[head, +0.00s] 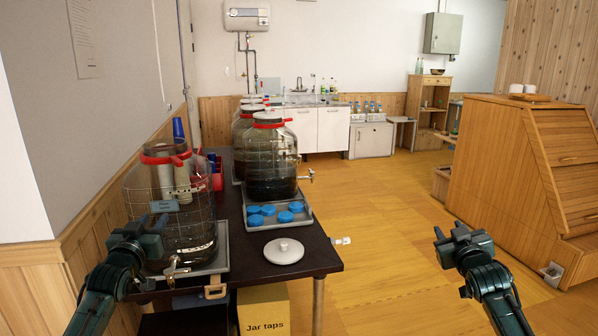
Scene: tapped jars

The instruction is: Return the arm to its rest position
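My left gripper (143,232) is at the left, in front of the near glass jar (200,217); I cannot tell whether its fingers are apart, and I see nothing held in it. My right gripper (450,236) is raised over the wooden floor at the right, clear of the table, with its fingers apart and nothing between them.
The dark table (262,236) carries a tray of blue caps (268,212) and a round white lid (284,251). A box marked "Jar taps" (264,311) is underneath. A wooden cabinet (500,165) stands at the right. The floor between is free.

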